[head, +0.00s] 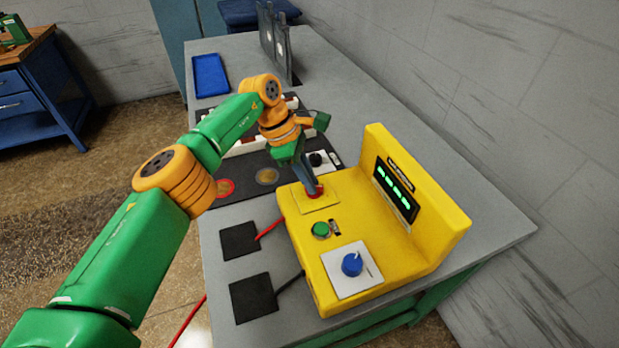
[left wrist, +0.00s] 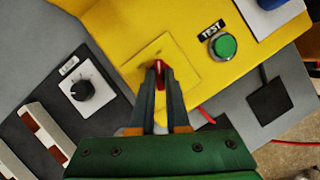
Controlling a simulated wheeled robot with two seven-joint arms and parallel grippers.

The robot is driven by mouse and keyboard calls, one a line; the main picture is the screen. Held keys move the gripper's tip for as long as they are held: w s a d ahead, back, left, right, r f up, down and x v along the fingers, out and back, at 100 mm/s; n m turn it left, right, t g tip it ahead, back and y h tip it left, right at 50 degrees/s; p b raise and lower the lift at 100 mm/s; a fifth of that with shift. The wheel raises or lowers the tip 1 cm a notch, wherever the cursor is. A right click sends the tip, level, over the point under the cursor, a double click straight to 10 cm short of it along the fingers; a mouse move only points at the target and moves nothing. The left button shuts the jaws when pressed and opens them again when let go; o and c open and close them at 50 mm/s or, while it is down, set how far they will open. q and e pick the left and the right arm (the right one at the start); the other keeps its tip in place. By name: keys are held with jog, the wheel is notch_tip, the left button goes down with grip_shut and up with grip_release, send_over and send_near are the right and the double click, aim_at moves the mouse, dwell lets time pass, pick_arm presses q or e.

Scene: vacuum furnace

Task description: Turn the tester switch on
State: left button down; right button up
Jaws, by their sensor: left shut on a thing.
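The yellow tester (head: 405,245) stands on the grey table, with a lit green display (head: 396,190) on its upright back. Its red switch (left wrist: 158,66) stands on a square yellow plate (left wrist: 185,72). My left gripper (head: 314,190) reaches down to the plate and is shut on the red switch; in the left wrist view the fingertips (left wrist: 159,72) close around it. The fingers partly hide the switch. A green TEST button (head: 320,230) and a blue knob (head: 352,264) on a white plate sit nearer the tester's front. My right gripper does not show.
Two black pads (head: 240,241) lie left of the tester, with red and black leads. A dark panel with a black knob (left wrist: 82,91) lies beside the tester. A blue tray (head: 210,75) and grey upright plates (head: 272,40) stand farther back. Bare table lies right of the tester.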

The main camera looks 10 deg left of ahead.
pick_arm(q)
jog(key=c, duration=0.9)
grip_release()
jog(key=shift+a+r, duration=0.1)
jog(key=shift+r, duration=0.15)
jog(key=v, duration=0.6)
jog(key=shift+r, duration=0.3)
jog(key=shift+a, duration=0.1)
